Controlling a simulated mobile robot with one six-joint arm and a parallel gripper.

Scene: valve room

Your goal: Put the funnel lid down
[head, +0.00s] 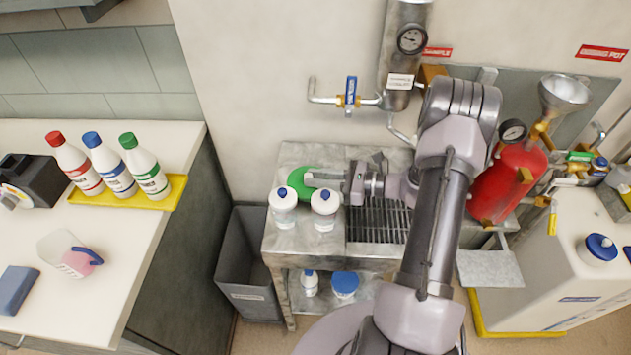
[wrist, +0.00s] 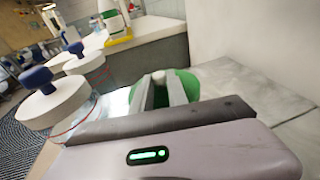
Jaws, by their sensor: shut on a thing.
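The funnel lid (head: 298,181) is a round green disc. It is over the back left of the steel stand, just behind two white jars with blue knobs. My gripper (head: 311,180) reaches in from the right and is shut on the lid. In the wrist view the two fingers (wrist: 160,92) close on a pale knob at the middle of the green lid (wrist: 190,84). The fingers hide part of the lid. I cannot tell whether the lid touches the stand top. The steel funnel (head: 566,91) stands open above the red pot at the right.
The white jars (head: 283,210) (head: 324,208) stand close in front of the lid. The stand top (head: 300,153) is bare behind it, against the wall. A dark drain grate (head: 378,222) lies to the right. A grey bin (head: 246,262) stands left of the stand.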

